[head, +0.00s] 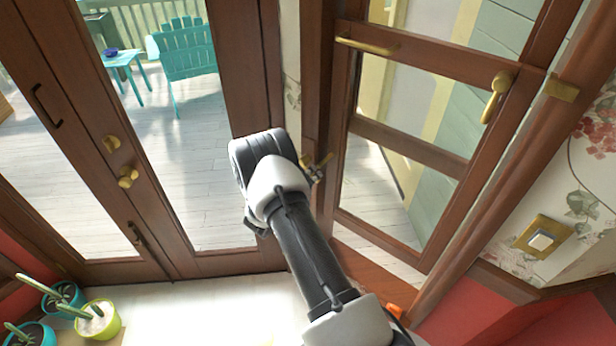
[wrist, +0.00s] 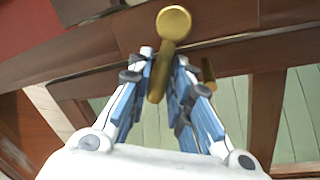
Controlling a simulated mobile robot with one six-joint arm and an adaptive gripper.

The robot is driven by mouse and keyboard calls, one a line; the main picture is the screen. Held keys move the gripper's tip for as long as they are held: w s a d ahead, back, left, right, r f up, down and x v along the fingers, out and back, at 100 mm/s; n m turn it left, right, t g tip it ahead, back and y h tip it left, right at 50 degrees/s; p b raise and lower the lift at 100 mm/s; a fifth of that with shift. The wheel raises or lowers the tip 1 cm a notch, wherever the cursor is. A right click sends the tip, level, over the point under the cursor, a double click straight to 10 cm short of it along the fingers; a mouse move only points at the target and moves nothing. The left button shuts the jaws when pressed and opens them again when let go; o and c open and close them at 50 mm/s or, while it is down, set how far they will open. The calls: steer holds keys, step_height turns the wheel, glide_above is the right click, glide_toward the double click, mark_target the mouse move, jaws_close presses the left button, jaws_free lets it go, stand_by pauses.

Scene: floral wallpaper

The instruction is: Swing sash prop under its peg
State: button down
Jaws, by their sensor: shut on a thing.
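The sash prop (wrist: 172,25) is brass, with a round disc end and a straight bar reaching down between my fingers in the wrist view. My gripper (wrist: 163,68) is shut on this bar. A second short brass piece (wrist: 208,72), perhaps the peg, shows just right of my right finger, apart from the bar and partly hidden. In the head view my gripper (head: 318,172) is at the left post of the window, where a bit of brass (head: 306,160) shows. My arm and wrist hide much of that spot.
The window sash (head: 420,148) stands to the right, with a brass lever handle (head: 496,96) and a brass bar (head: 366,47). A glass door (head: 110,205) with brass knobs is on the left. Potted cacti (head: 100,320) stand low at the left. A light switch (head: 541,240) is at the right.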

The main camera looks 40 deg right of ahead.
steer(key=r+n, duration=0.1)
steer(key=n, duration=0.1)
steer(key=r+n+g+p, duration=0.1)
steer(key=r+n+p, duration=0.1)
steer(key=n, duration=0.1)
steer(key=shift+s+d+n+g, duration=0.1)
steer(key=shift+s+n+g, duration=0.1)
steer(key=shift+n+g, duration=0.1)
steer(key=shift+w+r, duration=0.1)
steer(key=shift+r, duration=0.1)
stand_by(0.3)
steer(key=c, duration=1.5)
jaws_free()
steer(key=shift+o, duration=0.3)
steer(key=shift+f, duration=0.1)
